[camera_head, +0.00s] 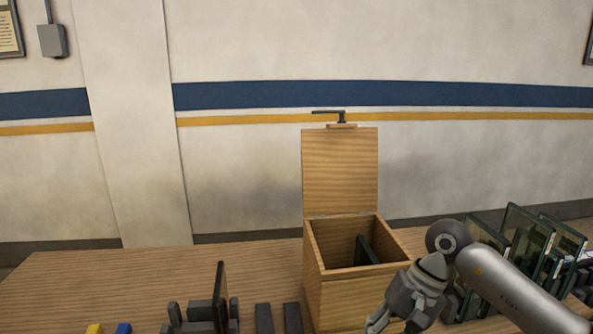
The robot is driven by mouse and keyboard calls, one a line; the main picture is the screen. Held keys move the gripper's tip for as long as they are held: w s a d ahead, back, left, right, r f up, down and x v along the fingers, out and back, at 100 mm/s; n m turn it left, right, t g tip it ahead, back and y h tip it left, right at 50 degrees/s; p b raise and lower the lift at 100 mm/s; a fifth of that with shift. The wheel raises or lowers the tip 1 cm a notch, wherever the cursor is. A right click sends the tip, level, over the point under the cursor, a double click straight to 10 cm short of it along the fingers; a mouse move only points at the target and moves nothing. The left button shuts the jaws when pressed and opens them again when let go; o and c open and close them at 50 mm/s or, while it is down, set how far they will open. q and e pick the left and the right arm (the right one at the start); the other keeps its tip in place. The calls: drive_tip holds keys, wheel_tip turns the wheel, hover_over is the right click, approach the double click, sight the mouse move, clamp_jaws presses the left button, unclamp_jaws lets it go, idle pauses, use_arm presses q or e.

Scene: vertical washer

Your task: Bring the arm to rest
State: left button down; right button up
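My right arm comes in from the right, and its gripper (391,326) hangs over the table at the front right side of the wooden box, pointing down. Its fingers look spread apart with nothing seen between them, though the tips are partly cut off by the bottom edge. The wooden box (345,295) stands on the table with its lid (340,170) raised upright at the back. A dark flat panel (366,250) stands tilted inside the box, on the right. My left gripper is not in view.
Several glass panels (527,232) stand in a row behind my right arm. A dark slotted rack (200,316) with an upright thin panel (221,290) sits at the front left. Yellow (95,328) and blue (124,328) pieces show nearby. The wooden table (130,280) is clear at the back left.

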drive_tip(key=w+a+f+m+t+y+b, duration=0.4)
drive_tip(key=a+f+m+y, duration=0.6)
drive_tip(key=m, duration=0.7)
drive_tip(key=w+d+f+m+t+h+b, duration=0.1)
drive_tip(key=w+d+f+m+t+h, duration=0.3)
drive_tip(key=f+m, duration=0.95)
drive_tip(key=s+d+f+m+t+h+b, duration=0.1)
drive_tip(key=d+f+m+t+h, duration=0.2)
drive_tip(key=d+f+m+t, duration=0.75)
drive_tip(key=s+d+f+m+g+h+b, duration=0.1)
drive_tip(key=s+f+m+g+h, duration=0.25)
drive_tip(key=s+f+m, duration=0.8)
drive_tip(key=s+d+f+m+g+h, duration=0.25)
drive_tip(key=s+f+m+g, duration=0.45)
drive_tip(key=f, duration=0.8)
drive_tip(key=s+f+m+g+h, duration=0.1)
drive_tip(key=s+f+m, duration=0.3)
drive_tip(key=s, duration=1.1)
drive_tip(key=s+f+m+g+h+b, duration=0.1)
drive_tip(key=s+f+m+g, duration=0.3)
drive_tip(key=s, duration=1.1)
wheel_tip(320, 180, down, 3)
drive_tip(key=shift+s+r+b, duration=0.15)
drive_tip(key=shift+b, duration=0.15)
